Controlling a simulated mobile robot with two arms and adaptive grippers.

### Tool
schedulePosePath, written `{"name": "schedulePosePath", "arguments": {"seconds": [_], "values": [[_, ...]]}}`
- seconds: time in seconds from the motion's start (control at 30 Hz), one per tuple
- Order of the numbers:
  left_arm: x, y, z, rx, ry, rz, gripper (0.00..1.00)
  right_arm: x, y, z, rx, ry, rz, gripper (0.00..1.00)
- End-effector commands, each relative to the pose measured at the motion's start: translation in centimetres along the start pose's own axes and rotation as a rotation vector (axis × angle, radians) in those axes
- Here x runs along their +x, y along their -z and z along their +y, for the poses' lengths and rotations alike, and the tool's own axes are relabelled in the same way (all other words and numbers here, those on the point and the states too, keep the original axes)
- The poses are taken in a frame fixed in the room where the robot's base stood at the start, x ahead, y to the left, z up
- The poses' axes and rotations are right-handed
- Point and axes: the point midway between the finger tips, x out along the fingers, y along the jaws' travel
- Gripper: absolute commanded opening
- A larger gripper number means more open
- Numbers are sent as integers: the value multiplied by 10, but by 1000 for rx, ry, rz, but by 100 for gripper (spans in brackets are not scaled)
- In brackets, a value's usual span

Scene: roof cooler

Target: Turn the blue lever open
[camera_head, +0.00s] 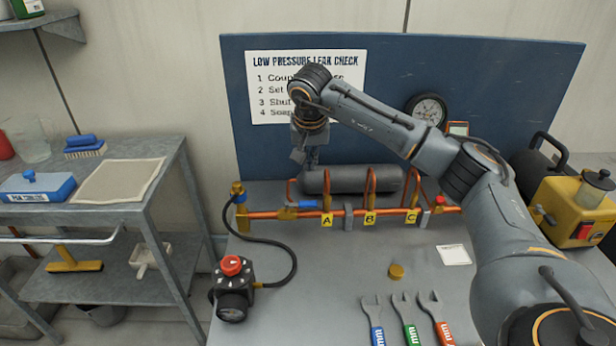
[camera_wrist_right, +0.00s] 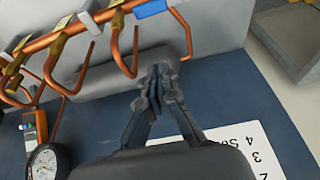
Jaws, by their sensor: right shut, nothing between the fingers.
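The blue lever (camera_head: 307,204) lies roughly level along the left end of the copper pipe (camera_head: 340,213), left of tag A. It also shows at the top edge of the right wrist view (camera_wrist_right: 151,9). My right gripper (camera_head: 311,164) is shut and empty. It hangs above and behind the lever, near the left end of the grey cylinder (camera_head: 352,179), apart from the lever. In the right wrist view its fingers (camera_wrist_right: 158,72) meet in front of the cylinder. My left gripper is not in view.
Upright copper loops (camera_head: 371,187) and yellow tags A, B and C stand right of the lever. A black device with a red knob (camera_head: 232,267) and hose sits front left. Several wrenches (camera_head: 405,318) and a brass cap (camera_head: 396,271) lie in front. A blue board (camera_head: 480,75) stands behind.

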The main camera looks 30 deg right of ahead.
Motion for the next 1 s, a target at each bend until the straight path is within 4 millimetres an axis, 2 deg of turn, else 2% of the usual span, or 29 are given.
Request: {"name": "schedulePosePath", "arguments": {"seconds": [0.43,0.5,0.7,1.0], "values": [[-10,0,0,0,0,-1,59,93,-2,-1,2,2,-6,0],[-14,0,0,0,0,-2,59,84,-11,-1,-3,5,-2,0],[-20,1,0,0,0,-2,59,78,-31,-1,-1,5,-3,0],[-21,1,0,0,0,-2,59,76,-39,-2,1,5,-2,0]]}}
